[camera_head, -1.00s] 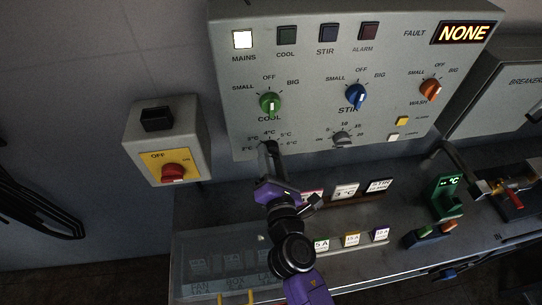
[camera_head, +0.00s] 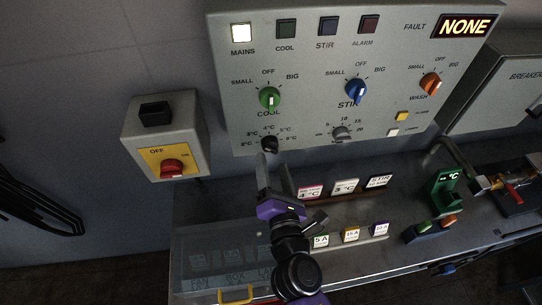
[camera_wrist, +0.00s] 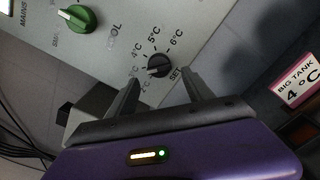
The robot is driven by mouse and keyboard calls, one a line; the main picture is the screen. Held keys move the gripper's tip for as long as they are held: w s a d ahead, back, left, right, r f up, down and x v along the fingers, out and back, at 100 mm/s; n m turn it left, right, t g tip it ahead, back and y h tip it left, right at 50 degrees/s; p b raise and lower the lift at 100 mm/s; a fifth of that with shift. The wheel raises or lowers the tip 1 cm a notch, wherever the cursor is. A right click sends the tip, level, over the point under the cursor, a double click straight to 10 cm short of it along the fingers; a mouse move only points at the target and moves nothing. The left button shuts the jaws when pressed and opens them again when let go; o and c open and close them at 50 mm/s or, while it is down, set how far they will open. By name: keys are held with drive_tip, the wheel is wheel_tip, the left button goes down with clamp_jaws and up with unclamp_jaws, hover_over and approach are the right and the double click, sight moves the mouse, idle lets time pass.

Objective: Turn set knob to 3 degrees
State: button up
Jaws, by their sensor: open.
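The set knob (camera_head: 269,145) is small and black, low on the left of the grey control panel, below the green COOL knob. In the wrist view the set knob (camera_wrist: 158,65) sits on a printed scale with 4°C, 5°C and 6°C readable. A pale mark shows on it, but I cannot tell exactly which number it points at. My gripper (camera_head: 272,165) is just below and in front of it, apart from it. In the wrist view my gripper (camera_wrist: 160,80) has its two fingers spread, with the knob beyond and between the tips.
The green COOL knob (camera_head: 269,98) is above, and a grey stir dial (camera_head: 342,133) is to the right. Cards, including a 3°C card (camera_head: 345,187), stand on the ledge at lower right.

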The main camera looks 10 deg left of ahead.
drive_tip(key=shift+v, duration=1.55)
drive_tip(key=s+d+m+g+h+b, duration=0.1)
drive_tip(key=s+d+m, duration=0.6)
drive_tip(key=s+m, duration=0.3)
drive_tip(key=s+d+m+h+b, duration=0.1)
drive_tip(key=s+d+m+h, duration=0.1)
drive_tip(key=s+d+m, duration=0.6)
drive_tip(key=s+d+m+g+h+b, duration=0.1)
drive_tip(key=s+d+m+h, duration=0.1)
drive_tip(key=s+d+m, duration=0.6)
drive_tip(key=s+r+m, duration=0.1)
drive_tip(key=s+m, duration=0.3)
drive_tip(key=s, duration=0.2)
drive_tip(key=shift+s+g, duration=0.25)
drive_tip(key=shift+g, duration=0.05)
